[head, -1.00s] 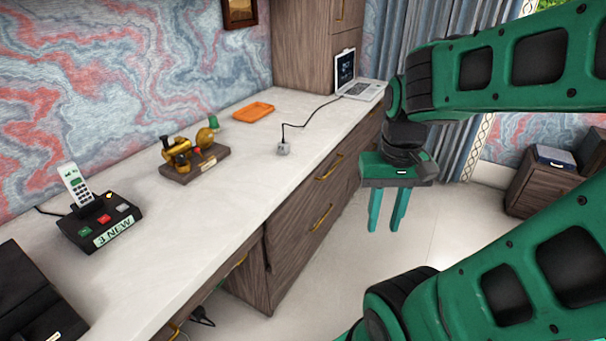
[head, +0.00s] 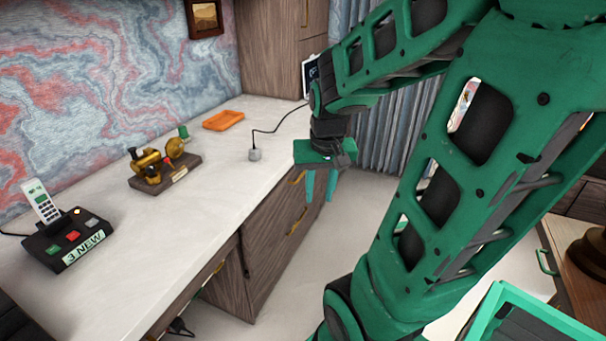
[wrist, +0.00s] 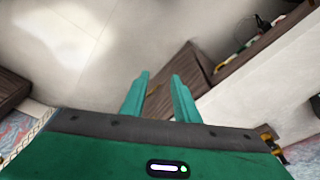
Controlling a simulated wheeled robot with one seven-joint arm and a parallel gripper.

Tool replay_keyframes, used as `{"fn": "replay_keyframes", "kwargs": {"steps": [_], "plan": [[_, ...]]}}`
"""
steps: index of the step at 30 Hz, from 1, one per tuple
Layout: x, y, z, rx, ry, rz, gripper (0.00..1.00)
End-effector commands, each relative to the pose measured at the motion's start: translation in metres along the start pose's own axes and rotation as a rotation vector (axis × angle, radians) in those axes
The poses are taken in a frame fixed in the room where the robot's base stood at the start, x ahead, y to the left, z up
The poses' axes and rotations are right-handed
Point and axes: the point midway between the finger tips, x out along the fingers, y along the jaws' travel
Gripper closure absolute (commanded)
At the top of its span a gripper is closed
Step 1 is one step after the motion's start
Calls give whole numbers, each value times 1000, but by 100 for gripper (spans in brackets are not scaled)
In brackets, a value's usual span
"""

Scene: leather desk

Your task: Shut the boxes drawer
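The desk (head: 190,230) has wooden drawer fronts (head: 265,235) with brass handles (head: 298,222) on its front side. These fronts look flush, and my gripper partly covers the upper one. I cannot tell which drawer is the boxes drawer, and no boxes are clearly seen in one. My gripper (head: 320,195) hangs in front of the desk's far drawers, fingers pointing down, apart and empty. In the wrist view its two teal fingers (wrist: 160,82) are spread over the pale floor and a wooden front (wrist: 185,65). A teal-rimmed open container (head: 500,297) shows at the lower right, largely cut off.
On the desk stand a phone base (head: 65,240), a brass device (head: 160,165), an orange tray (head: 222,120) and a small grey cube (head: 255,154) with a cable. A white surface with a green handle (head: 545,262) is at the right. Pale floor (head: 300,285) lies clear beside the desk.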

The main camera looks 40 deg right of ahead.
Motion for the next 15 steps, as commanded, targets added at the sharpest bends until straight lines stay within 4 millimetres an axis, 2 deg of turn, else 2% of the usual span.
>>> {"fn": "replay_keyframes", "kwargs": {"steps": [1, 6, 15], "plan": [[12, -4, -23, 20, 33, -2, 72], [48, -20, -100, 88, 175, -46, 72], [120, -39, -220, 246, 410, -179, 72]]}}
